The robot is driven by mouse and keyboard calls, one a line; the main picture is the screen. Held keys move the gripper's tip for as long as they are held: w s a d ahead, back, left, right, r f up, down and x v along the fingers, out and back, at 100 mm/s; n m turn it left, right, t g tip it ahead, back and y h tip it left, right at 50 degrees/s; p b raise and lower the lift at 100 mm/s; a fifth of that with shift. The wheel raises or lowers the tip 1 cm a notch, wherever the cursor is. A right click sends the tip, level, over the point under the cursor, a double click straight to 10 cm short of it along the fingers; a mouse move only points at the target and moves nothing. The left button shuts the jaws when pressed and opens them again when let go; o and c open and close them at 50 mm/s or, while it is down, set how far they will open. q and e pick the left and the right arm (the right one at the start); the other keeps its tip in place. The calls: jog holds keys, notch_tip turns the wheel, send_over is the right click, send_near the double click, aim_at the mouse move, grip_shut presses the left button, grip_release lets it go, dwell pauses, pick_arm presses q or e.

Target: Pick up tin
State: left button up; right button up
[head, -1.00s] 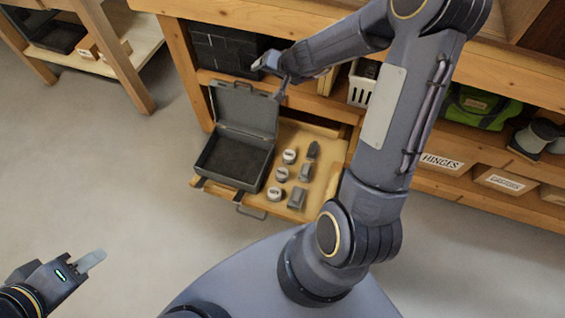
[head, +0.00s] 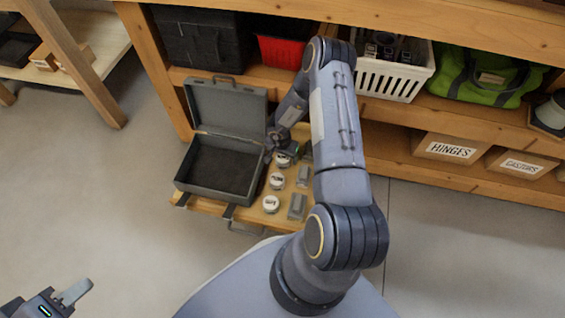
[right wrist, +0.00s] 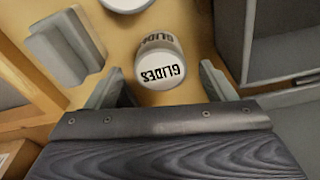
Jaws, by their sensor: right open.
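Small round tins with white lids stand in a row on the pulled-out wooden drawer. The farthest tin (head: 283,160) is beside my right gripper (head: 273,147), partly hidden by it. In the right wrist view, a tin marked GLIDES (right wrist: 160,62) sits between the open fingers of my right gripper (right wrist: 162,84), with a gap on each side. The middle tin (head: 277,181) and the nearest tin (head: 270,204) stand free. My left gripper (head: 75,292) is away over the floor at lower left; its opening is unclear.
An open grey case (head: 222,168), lid raised, lies left of the tins. Grey blocks (head: 297,207) stand to their right, one also in the right wrist view (right wrist: 70,45). Shelves behind hold a white basket (head: 395,80), a red bin and a green bag (head: 490,80).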

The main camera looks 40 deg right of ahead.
aim_at(283, 158)
notch_tip(283, 158, down, 4)
jog(key=shift+d+r+b, duration=0.1)
jog(key=shift+r+b, duration=0.15)
jog(key=shift+b, duration=0.4)
jog(key=shift+r, duration=0.1)
jog(key=c, duration=1.1)
